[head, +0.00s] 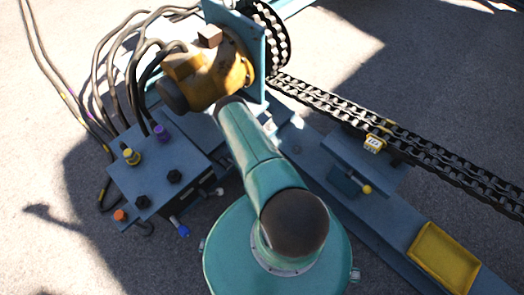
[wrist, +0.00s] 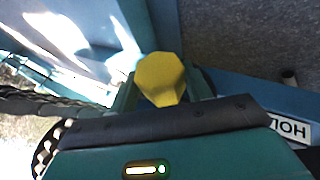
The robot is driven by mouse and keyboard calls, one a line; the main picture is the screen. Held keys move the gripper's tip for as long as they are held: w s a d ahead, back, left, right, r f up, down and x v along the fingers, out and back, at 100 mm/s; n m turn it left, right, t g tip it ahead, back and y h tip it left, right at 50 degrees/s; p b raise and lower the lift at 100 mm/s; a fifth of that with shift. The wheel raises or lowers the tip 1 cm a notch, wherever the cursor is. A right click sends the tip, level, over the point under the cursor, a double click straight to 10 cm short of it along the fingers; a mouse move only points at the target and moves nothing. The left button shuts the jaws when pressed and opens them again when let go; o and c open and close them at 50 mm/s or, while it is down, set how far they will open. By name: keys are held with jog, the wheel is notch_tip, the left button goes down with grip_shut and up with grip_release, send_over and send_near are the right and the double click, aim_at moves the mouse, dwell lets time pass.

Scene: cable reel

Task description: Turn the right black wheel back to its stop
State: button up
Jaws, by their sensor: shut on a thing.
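The right black wheel (head: 174,176) stands on top of the blue control box (head: 163,200), with nothing touching it in the head view. The left black wheel (head: 143,202) is beside it, nearer the box's front edge. In the wrist view my gripper (wrist: 162,88) is shut on a yellow faceted knob (wrist: 160,72), held between its teal fingers. In the head view my arm hides the gripper and whatever it holds. I do not see a black wheel clearly in the wrist view.
A chain (head: 400,145) runs right from the yellow-brown motor unit (head: 205,75). A yellow tray (head: 443,258) lies lower right.

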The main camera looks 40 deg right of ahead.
jog(key=shift+w+a+n+h, duration=0.1)
jog(key=shift+a+n+h, duration=0.05)
jog(key=shift+h, duration=0.4)
jog(key=shift+w+a+n+h, duration=0.1)
jog(key=shift+n+h, duration=0.05)
jog(key=shift+h, duration=0.4)
jog(key=shift+s+f+t+h, duration=0.2)
jog(key=shift+t+h, duration=0.2)
jog(key=shift+h, duration=0.5)
jog(key=shift+a, duration=0.1)
jog(key=o, duration=1.4)
jog(key=v, duration=1.3)
jog(key=shift+s+a+r, duration=0.1)
jog(key=shift+a+r, duration=0.1)
jog(key=shift+r, duration=0.1)
jog(key=shift+c, duration=0.2)
